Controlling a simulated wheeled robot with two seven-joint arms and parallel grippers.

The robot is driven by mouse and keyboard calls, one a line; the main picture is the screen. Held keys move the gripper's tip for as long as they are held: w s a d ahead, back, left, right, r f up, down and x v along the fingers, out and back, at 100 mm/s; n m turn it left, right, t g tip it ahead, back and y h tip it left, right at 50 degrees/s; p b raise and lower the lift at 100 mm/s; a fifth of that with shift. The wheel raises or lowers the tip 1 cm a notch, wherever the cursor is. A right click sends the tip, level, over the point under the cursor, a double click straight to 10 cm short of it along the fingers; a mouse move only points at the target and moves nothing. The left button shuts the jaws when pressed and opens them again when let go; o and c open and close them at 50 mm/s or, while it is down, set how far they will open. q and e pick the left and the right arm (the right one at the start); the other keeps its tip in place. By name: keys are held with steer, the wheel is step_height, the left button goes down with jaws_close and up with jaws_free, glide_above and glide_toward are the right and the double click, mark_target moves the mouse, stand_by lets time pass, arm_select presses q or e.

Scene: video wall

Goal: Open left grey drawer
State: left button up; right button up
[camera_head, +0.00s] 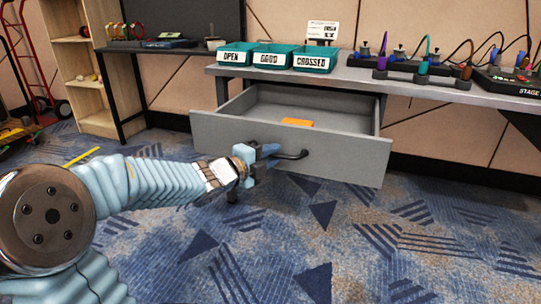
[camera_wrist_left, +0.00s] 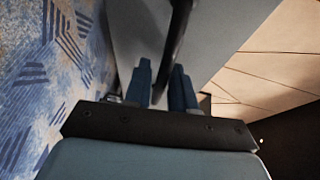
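The grey drawer (camera_head: 340,150) under the left part of the workbench is pulled well out, and its inside shows. Its dark bar handle (camera_head: 293,155) is on the front panel. My left gripper (camera_head: 268,151) is at the left part of this handle. In the left wrist view the dark handle (camera_wrist_left: 178,45) runs between the two blue fingers (camera_wrist_left: 162,88), with little gap beside it, so the gripper looks shut on it. The exact contact at the fingertips is partly hidden. My right gripper is not in view.
An orange item (camera_head: 297,122) lies in the drawer. Three teal bins (camera_head: 273,60) stand on the grey workbench (camera_head: 345,77) above, with coloured devices to their right. A wooden shelf (camera_head: 88,60) stands at left. The patterned carpet (camera_head: 380,240) before the drawer is clear.

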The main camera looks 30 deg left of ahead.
arm_select(q)
steer(key=shift+o, duration=0.8)
steer(key=shift+s+r, duration=0.1)
steer(key=shift+s, duration=0.1)
steer(key=s+a+r+p, duration=0.1)
steer(key=s+a+p, duration=0.1)
steer(key=s, duration=1.1)
steer(key=shift+r+p, duration=0.2)
steer(key=shift+p, duration=0.2)
